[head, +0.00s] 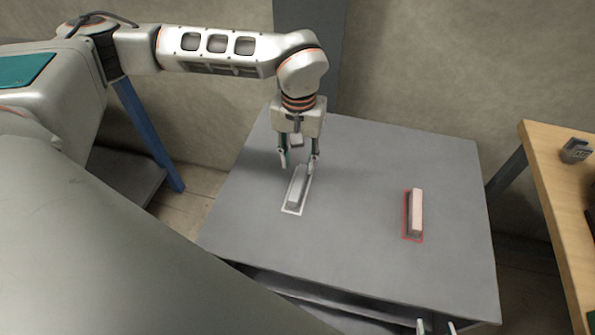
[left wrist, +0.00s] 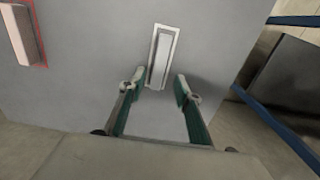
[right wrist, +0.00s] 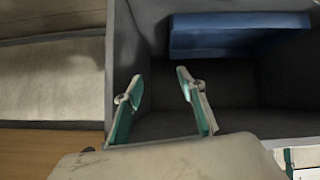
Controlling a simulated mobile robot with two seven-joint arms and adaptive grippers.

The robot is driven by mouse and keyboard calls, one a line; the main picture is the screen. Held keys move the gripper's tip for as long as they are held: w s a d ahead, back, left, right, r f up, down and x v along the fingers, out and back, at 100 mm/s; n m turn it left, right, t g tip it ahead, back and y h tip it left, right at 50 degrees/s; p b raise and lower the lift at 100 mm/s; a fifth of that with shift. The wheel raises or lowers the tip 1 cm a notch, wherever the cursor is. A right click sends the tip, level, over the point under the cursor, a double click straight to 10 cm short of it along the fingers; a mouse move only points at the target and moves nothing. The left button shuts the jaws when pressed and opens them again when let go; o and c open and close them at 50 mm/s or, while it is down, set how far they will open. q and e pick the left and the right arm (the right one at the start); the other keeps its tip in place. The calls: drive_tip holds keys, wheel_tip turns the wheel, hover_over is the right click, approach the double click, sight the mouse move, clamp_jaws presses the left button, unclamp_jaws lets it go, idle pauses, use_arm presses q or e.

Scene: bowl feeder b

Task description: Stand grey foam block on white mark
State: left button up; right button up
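The grey foam block (head: 297,187) is a long pale bar lying flat inside the white mark (head: 289,211), a white rectangular outline on the grey table. In the left wrist view the block (left wrist: 160,60) lies inside the white outline (left wrist: 176,38). My left gripper (head: 299,164) is open above the far end of the block, its fingers apart and not touching it as far as I can see. In the left wrist view its fingertips (left wrist: 158,82) are on either side of the block's near end. My right gripper (right wrist: 158,80) is open and empty; its tips (head: 436,326) show at the head view's bottom edge.
A pink block (head: 416,212) lies on a red outlined mark (head: 406,236) at the right of the grey table (head: 350,245). A wooden table (head: 555,190) with a small dark item (head: 575,150) stands further right. The table between the two marks is clear.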

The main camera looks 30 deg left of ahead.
use_arm(q)
drive_tip(key=shift+r, duration=1.6)
